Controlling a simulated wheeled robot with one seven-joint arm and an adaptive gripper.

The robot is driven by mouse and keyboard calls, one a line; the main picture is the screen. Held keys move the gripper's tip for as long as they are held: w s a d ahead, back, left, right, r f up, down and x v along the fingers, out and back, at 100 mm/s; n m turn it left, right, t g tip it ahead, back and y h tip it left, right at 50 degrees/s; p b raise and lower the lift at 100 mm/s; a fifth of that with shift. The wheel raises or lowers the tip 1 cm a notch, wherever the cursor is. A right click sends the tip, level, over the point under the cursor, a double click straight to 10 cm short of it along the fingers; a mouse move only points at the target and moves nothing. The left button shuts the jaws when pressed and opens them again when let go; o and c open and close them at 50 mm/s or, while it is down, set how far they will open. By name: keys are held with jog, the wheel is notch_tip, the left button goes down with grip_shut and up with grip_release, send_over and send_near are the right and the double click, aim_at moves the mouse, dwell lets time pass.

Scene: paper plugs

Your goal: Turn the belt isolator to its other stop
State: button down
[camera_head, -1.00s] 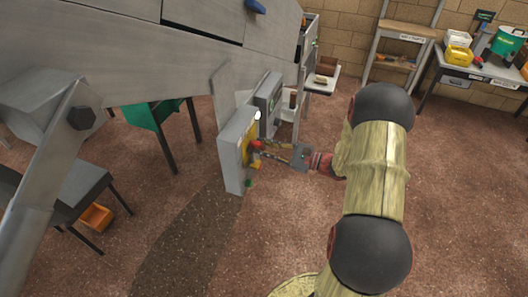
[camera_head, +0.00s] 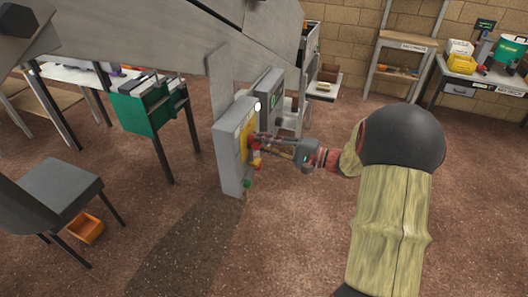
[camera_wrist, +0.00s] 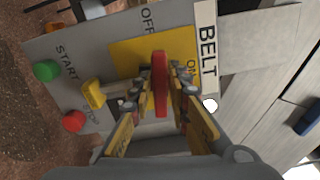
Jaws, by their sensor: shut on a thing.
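The belt isolator is a red handle (camera_wrist: 161,84) on a yellow plate (camera_wrist: 128,62) of a grey control box, with OFF and ON printed beside it and a BELT label (camera_wrist: 208,52). In the wrist view the handle stands edge-on between my fingers. My gripper (camera_wrist: 160,96) is shut on the handle, one finger on each side. In the head view my gripper (camera_head: 268,145) reaches the box (camera_head: 229,160) from the right, and the handle is mostly hidden by the fingers.
Beside the handle are a yellow tab (camera_wrist: 93,95), a green START button (camera_wrist: 47,70) and a red button (camera_wrist: 74,121). A second grey box (camera_head: 268,97) stands behind. A dark chair (camera_head: 65,190) and orange bin (camera_head: 85,228) are at left. Floor at right is clear.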

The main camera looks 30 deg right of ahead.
jog(key=shift+f+n+b, duration=0.2)
jog(key=shift+n+b, duration=0.8)
jog(key=shift+b, duration=0.2)
jog(key=c, duration=1.8)
grip_release()
jog(key=shift+r, duration=0.1)
jog(key=shift+s, duration=0.1)
jog(key=v, duration=1.2)
